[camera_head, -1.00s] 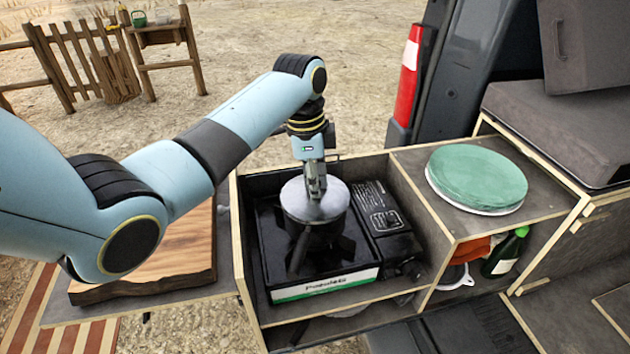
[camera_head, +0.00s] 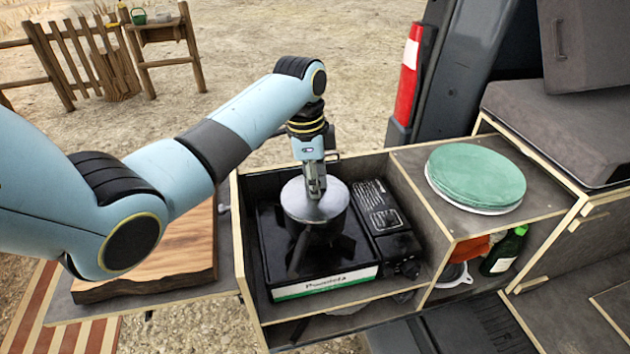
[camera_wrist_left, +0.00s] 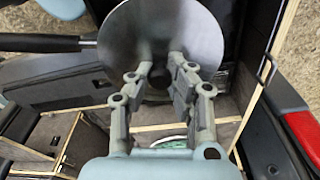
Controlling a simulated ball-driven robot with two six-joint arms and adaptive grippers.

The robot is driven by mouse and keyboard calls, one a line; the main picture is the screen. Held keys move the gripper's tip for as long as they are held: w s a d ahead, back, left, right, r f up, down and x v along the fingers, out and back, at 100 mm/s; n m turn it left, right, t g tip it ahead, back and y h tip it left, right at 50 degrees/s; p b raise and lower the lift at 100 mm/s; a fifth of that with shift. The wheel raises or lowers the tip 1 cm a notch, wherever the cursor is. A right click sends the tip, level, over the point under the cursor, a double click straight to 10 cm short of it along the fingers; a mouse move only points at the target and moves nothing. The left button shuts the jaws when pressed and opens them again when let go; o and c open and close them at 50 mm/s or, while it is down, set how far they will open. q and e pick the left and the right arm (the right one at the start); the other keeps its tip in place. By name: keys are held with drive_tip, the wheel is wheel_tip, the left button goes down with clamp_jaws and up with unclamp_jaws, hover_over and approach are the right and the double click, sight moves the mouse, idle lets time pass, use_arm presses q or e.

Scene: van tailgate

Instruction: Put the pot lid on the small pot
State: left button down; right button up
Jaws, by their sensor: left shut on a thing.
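The pot lid (camera_head: 330,206) is a round grey metal disc, lying about level over the small dark pot (camera_head: 322,232). The pot stands on the black camping stove (camera_head: 347,277), with its handle (camera_head: 297,256) pointing toward the front. My left gripper (camera_head: 316,193) comes down from above and is shut on the lid's knob. In the left wrist view the lid (camera_wrist_left: 195,30) fills the top middle, and the dark knob lies between the fingertips (camera_wrist_left: 160,74). The lid covers the pot's rim, so I cannot tell whether they touch. My right gripper is not in view.
The stove sits in a wooden-edged drawer box (camera_head: 242,240). To the right, green plates (camera_head: 476,175) lie on a shelf, with a green bottle (camera_head: 504,251) below. A wooden board (camera_head: 180,257) lies to the left. The van's red tail light (camera_head: 409,75) stands behind.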

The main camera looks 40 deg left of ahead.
use_arm(q)
drive_tip(key=shift+f, duration=0.15)
idle(0.5)
drive_tip(key=c, duration=0.7)
unclamp_jaws()
drive_tip(key=shift+r, duration=3.55)
drive_tip(key=shift+f, duration=0.1)
